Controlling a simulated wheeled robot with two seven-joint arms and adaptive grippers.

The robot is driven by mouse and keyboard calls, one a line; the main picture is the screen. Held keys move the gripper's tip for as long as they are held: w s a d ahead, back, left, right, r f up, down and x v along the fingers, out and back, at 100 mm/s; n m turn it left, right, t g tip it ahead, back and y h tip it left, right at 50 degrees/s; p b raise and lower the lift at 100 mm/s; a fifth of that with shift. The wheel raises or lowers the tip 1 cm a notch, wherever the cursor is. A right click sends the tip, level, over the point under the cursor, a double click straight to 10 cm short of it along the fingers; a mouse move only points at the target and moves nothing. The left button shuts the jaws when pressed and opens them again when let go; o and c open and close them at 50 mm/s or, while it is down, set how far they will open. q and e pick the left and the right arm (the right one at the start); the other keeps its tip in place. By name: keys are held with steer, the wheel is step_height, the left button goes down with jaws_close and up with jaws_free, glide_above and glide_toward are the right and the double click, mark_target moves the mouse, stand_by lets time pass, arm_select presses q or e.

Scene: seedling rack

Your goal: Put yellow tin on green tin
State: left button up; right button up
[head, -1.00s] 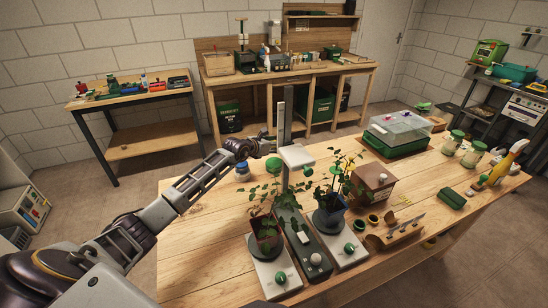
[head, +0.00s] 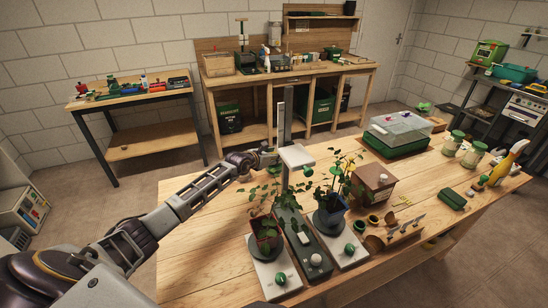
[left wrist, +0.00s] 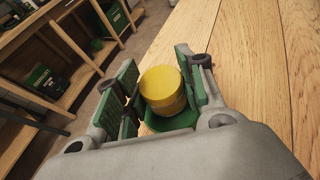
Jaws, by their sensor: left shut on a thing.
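In the left wrist view the yellow tin (left wrist: 162,86) sits between the green finger pads of my left gripper (left wrist: 163,88), which is shut on it. A green rounded thing (left wrist: 178,122) shows just below the yellow tin in that view. It may be the green tin, but I cannot tell, nor whether the two touch. In the head view my left gripper (head: 268,158) is over the far left part of the table, partly behind the grey post. The yellow tin is hidden there, and I cannot make out the green tin. My right gripper is not in view.
The grey post (head: 285,115) with its pale lamp head (head: 296,156) stands close beside my left gripper. Potted plants (head: 267,230) stand in front of it. A brown box (head: 373,183) is to the right. The table's left part (head: 205,245) is bare.

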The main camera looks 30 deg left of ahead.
arm_select(q)
steer(key=shift+f, duration=0.3)
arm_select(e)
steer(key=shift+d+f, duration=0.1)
arm_select(q)
steer(key=o, duration=1)
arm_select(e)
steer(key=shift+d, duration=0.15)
arm_select(q)
steer(key=shift+r, duration=0.2)
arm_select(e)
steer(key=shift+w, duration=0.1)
arm_select(q)
steer(key=shift+s+a, duration=0.1)
steer(key=shift+s, duration=0.25)
steer(key=shift+v, duration=1.55)
steer(key=v, duration=0.8)
steer(key=shift+r+p, duration=0.1)
steer(key=shift+p, duration=0.3)
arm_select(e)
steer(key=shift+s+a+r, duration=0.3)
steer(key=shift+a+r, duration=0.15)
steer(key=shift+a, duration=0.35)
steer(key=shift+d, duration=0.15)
